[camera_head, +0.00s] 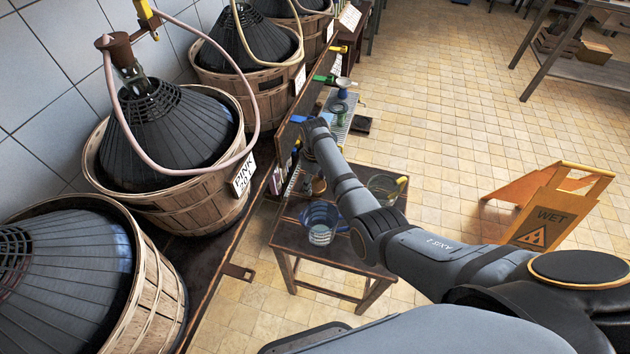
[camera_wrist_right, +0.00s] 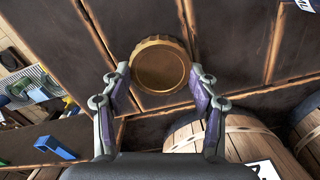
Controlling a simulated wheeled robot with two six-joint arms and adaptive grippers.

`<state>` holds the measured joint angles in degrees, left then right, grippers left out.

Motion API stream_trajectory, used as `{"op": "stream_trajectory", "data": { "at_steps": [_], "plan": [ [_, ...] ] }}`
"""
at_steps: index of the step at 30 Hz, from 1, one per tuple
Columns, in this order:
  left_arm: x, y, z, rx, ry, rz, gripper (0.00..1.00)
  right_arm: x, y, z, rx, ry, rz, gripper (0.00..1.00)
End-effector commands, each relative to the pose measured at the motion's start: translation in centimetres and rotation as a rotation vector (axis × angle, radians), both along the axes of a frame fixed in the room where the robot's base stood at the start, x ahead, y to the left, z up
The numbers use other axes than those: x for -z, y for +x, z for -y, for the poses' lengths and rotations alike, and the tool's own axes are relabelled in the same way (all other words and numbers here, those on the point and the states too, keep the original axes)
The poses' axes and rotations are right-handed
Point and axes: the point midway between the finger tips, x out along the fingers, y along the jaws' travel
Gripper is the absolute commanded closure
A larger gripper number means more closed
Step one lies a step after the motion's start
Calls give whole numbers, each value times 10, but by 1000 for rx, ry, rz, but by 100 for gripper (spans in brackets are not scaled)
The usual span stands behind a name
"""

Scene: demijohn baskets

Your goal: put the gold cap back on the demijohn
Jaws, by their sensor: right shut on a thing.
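My right gripper (camera_wrist_right: 159,72) is shut on the gold cap (camera_wrist_right: 160,66), a round ridged lid between its two fingertips in the wrist view. In the head view my right arm reaches up to the edge of the dark wooden stand, and its end (camera_head: 314,126) is small there; I cannot make out the cap. Several dark demijohns sit in slatted wooden baskets along the left. One demijohn (camera_head: 170,128), labelled PINK, has a brown stopper and a hose. The nearest demijohn (camera_head: 75,258) is cut off at the left edge, its mouth out of view. My left gripper is not in view.
A small wooden table (camera_head: 330,248) with a blue glass vessel (camera_head: 321,215) stands below my right arm. A blue tap handle (camera_wrist_right: 55,147) and a rack with small items lie near the stand.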

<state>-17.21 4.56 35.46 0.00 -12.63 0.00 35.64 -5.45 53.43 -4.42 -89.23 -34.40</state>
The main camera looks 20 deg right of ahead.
Motion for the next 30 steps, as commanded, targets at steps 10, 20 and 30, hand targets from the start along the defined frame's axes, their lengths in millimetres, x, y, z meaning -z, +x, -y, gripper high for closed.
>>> {"op": "stream_trajectory", "data": {
  "at_steps": [10,20,30],
  "plan": [
    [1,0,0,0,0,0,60,4,0,0,0,0,0,65],
    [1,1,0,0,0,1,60,5,0,0,0,0,0,17],
    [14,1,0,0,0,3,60,11,1,0,0,0,4,17]
  ]
}}
